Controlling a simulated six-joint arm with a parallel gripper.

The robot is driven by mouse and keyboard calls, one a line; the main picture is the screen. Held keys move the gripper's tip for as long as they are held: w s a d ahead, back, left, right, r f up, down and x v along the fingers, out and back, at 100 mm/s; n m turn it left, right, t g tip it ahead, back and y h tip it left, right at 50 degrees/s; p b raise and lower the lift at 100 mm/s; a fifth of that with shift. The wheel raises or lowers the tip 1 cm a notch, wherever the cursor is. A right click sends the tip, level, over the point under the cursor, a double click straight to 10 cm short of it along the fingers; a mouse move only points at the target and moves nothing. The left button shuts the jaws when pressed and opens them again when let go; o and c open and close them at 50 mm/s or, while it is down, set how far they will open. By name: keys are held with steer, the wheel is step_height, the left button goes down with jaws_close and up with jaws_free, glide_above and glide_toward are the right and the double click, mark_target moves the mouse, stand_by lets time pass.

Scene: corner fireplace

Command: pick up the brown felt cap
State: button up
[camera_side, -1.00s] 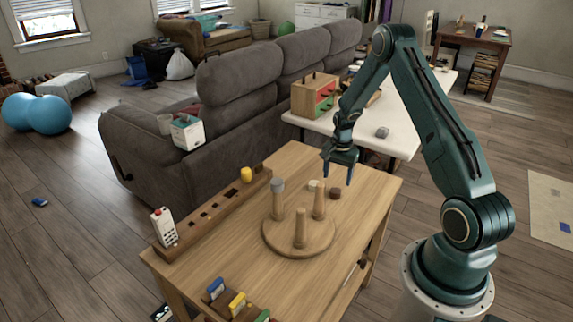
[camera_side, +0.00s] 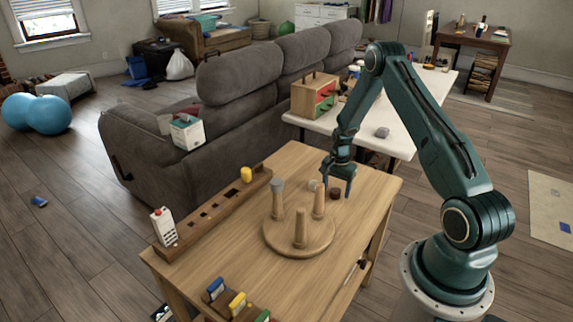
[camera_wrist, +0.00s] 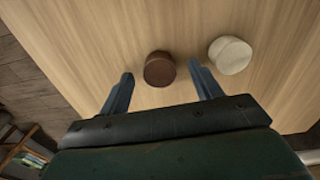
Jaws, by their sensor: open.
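The brown felt cap (camera_side: 335,193) is a small dark round piece lying on the wooden table, behind and right of the round peg stand. In the wrist view the brown cap (camera_wrist: 159,68) lies between and a little beyond my two fingertips. My gripper (camera_side: 337,190) is open and empty, pointing down just above the cap; in the wrist view its blue fingers (camera_wrist: 160,72) are spread to either side of it.
The round stand (camera_side: 299,238) has three upright pegs, one with a grey cap (camera_side: 277,184) on top. A long wooden rack (camera_side: 213,213) with a yellow cap (camera_side: 246,174) runs along the left edge. Blue, yellow and green pieces stand at the front.

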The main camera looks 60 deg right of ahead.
mark_target(335, 190)
steer(key=shift+c, duration=0.4)
steer(key=c, duration=0.9)
steer(key=shift+o, duration=0.2)
steer(key=shift+r, duration=0.15)
step_height(335, 190, up, 20)
steer(key=shift+a, duration=0.1)
stand_by(0.6)
steer(key=s+a+r+n, duration=0.1)
steer(key=a+n, duration=0.3)
steer(key=a, duration=0.9)
steer(key=s+a+r+n, duration=0.1)
steer(key=a+n, duration=0.4)
steer(key=a, duration=0.8)
steer(key=shift+a+r, duration=0.2)
steer(key=shift+r, duration=0.15)
